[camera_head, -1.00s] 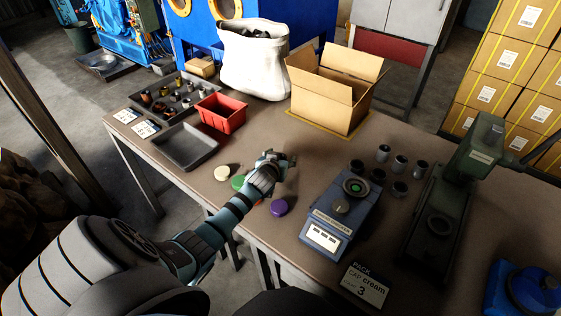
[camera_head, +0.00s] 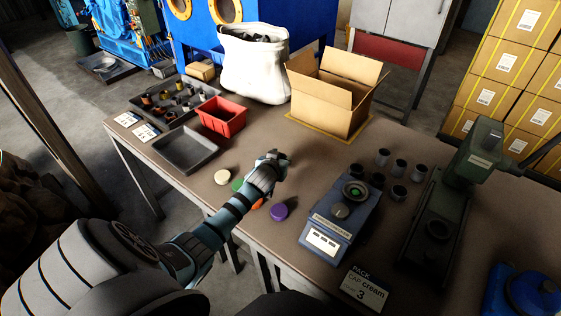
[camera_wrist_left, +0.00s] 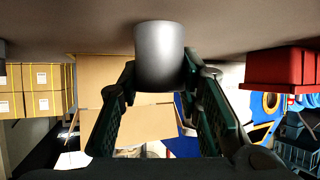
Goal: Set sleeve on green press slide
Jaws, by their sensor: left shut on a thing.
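My left gripper (camera_head: 280,158) is above the brown table near its front edge. In the left wrist view its fingers (camera_wrist_left: 160,85) are shut on a smooth grey sleeve (camera_wrist_left: 159,50), which hides little of itself there. The held sleeve is well to the left of the press. My right gripper is not seen.
Several grey sleeves (camera_head: 399,167) stand between the blue tester (camera_head: 326,240) and the press. Coloured caps, including a purple one (camera_head: 279,211), lie below my gripper. An open carton (camera_head: 322,107), a red bin (camera_head: 217,122) and a dark tray (camera_head: 184,165) are farther back.

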